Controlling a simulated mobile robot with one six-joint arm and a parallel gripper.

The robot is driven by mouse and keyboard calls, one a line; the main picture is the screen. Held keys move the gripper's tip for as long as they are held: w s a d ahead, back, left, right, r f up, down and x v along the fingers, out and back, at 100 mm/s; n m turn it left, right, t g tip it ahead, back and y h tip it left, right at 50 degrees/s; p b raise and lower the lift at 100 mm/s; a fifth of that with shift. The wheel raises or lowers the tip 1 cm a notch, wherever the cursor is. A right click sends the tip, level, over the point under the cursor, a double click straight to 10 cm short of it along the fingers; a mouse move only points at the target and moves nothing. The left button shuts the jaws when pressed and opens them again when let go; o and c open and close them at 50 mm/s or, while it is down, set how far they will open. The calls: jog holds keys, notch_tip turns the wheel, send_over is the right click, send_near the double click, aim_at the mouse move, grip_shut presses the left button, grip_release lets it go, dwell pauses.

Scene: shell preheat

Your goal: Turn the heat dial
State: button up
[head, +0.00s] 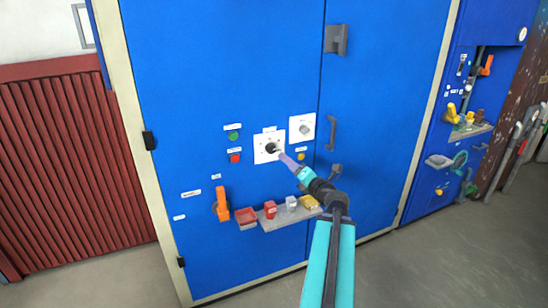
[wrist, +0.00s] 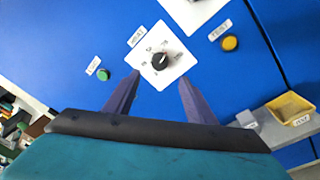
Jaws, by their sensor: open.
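The heat dial (head: 271,147) is a black knob on a white square plate (head: 260,157) on the blue cabinet front. In the wrist view the knob (wrist: 160,62) has a pale pointer line, with small marks around it. My gripper (wrist: 158,80) is open and empty in the wrist view. Its two purple fingers point at the panel, one to either side below the knob, and do not appear to touch it. In the head view my gripper (head: 282,156) is just right of and below the dial and covers the plate's lower right part.
A second white plate with a grey knob (head: 305,129) is up and right. A green button (head: 233,136), red button (head: 235,158) and yellow button (head: 301,156) surround the dial. Below are an orange handle (head: 222,205) and a shelf (head: 283,217) with small items. A door handle (head: 331,133) protrudes right.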

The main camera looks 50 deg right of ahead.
aim_at(273, 150)
jog(key=shift+f, duration=0.15)
jog(key=shift+x, duration=5.55)
jog(key=c, duration=1)
